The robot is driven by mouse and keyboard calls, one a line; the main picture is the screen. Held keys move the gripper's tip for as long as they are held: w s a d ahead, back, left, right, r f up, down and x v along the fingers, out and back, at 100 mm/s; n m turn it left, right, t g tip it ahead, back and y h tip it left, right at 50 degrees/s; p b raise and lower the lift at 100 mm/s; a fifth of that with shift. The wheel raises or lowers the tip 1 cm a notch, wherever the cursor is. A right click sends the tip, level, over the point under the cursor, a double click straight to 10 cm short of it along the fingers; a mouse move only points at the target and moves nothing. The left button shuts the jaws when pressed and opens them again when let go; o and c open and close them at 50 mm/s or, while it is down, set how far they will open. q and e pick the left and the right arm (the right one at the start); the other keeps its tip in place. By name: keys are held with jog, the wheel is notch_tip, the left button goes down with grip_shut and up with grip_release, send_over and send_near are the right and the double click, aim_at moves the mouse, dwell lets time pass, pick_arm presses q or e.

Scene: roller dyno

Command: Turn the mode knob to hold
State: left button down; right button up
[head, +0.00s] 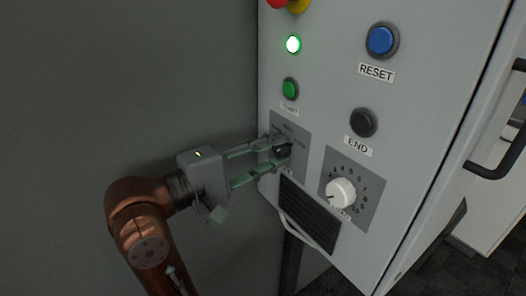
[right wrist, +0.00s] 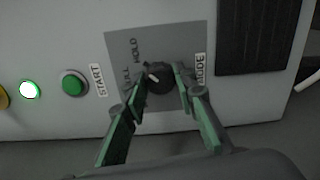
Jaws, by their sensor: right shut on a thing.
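The mode knob (head: 282,150) is a small black dial on a grey plate, low on the left of the control panel. In the right wrist view the knob (right wrist: 158,80) shows a short white pointer mark, aimed toward the upper left, near the HOLD lettering (right wrist: 135,48). Another word, partly readable as "ULL", stands lower left, and a MODE label is at the right. My right gripper (head: 279,156) is shut on the knob, one finger on each side; in the wrist view its fingers (right wrist: 160,85) flank it. My left gripper is not in view.
Around the knob are a green start button (head: 290,89), a lit green lamp (head: 293,44), a blue reset button (head: 381,40), a black end button (head: 363,122) and a white numbered dial (head: 340,192). A dark vent (head: 309,213) lies just below. A black handle (head: 502,150) sticks out at right.

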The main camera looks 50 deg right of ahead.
jog(key=shift+w+r, duration=0.15)
jog(key=o, duration=1.2)
jog(key=shift+c, duration=0.2)
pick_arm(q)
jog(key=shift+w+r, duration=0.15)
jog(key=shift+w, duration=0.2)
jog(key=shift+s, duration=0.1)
pick_arm(e)
jog(key=shift+a, duration=0.3)
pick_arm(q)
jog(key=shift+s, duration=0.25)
pick_arm(e)
jog(key=v, duration=1.1)
jog(key=shift+a, duration=0.15)
